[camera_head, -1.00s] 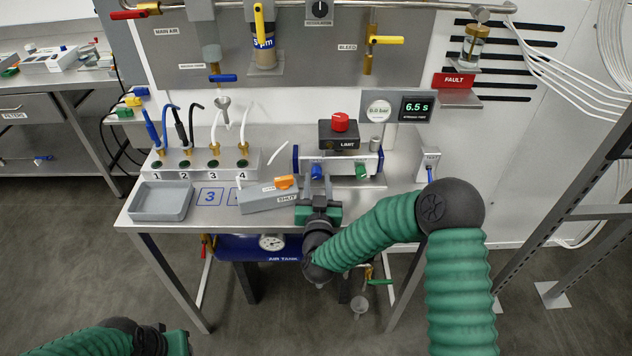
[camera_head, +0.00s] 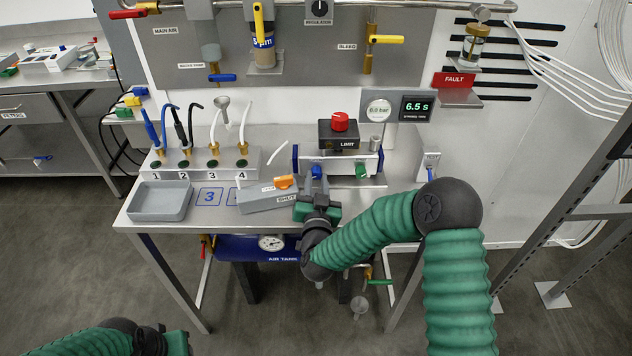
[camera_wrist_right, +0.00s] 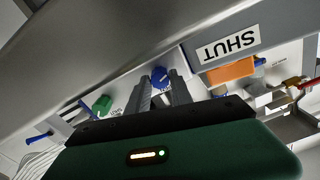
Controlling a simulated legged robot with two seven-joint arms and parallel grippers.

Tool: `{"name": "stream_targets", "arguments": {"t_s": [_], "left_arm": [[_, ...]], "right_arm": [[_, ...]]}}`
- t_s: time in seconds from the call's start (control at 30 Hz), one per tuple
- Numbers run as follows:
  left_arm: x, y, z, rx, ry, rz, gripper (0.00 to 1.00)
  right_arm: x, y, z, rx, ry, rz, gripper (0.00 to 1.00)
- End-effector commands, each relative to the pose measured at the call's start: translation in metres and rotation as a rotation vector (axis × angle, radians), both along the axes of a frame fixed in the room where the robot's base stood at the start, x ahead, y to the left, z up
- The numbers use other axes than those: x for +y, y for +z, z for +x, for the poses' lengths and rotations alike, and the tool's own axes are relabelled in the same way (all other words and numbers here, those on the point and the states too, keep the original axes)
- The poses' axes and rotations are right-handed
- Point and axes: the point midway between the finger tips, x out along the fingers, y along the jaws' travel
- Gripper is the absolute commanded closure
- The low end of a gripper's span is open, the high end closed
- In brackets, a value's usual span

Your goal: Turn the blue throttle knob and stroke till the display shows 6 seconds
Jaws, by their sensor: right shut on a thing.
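The blue throttle knob (camera_head: 317,172) is on the front of the cylinder unit at the back of the bench. It also shows in the right wrist view (camera_wrist_right: 161,76), between the fingertips. My right gripper (camera_head: 318,186) is at the knob, its fingers (camera_wrist_right: 163,88) shut on it. The display (camera_head: 417,107) reads 6.5 s. A green knob (camera_head: 361,171) sits to the right on the same unit and also shows in the wrist view (camera_wrist_right: 102,104). My left arm shows at the bottom left; its fingertips are not seen.
A grey block labelled SHUT (camera_head: 268,201) with an orange lever (camera_head: 284,182) lies just left of my right gripper. A red button (camera_head: 340,122) tops the LIMIT box (camera_head: 340,138) above. A grey tray (camera_head: 160,216) is at the bench's left.

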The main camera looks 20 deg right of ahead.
Motion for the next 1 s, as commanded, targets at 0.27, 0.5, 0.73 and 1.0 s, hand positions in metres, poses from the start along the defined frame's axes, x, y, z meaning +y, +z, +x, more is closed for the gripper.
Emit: {"name": "stream_targets", "arguments": {"t_s": [0.27,0.5,0.73,1.0], "left_arm": [[0.0,-0.001,0.0,0.0,0.0,0.0,0.66],[0.0,-0.001,0.0,0.0,0.0,0.0,0.66],[0.0,-0.001,0.0,0.0,0.0,0.0,0.66],[0.0,0.001,0.0,0.0,0.0,0.0,0.66]], "right_arm": [[0.001,0.0,0.0,-0.02,0.002,0.07,1.0],[0.001,0.0,0.0,-0.02,0.001,0.069,0.64],[0.001,0.0,-0.001,-0.02,0.002,0.068,0.64],[0.016,0.0,-0.047,-0.017,0.007,0.067,0.64]]}}
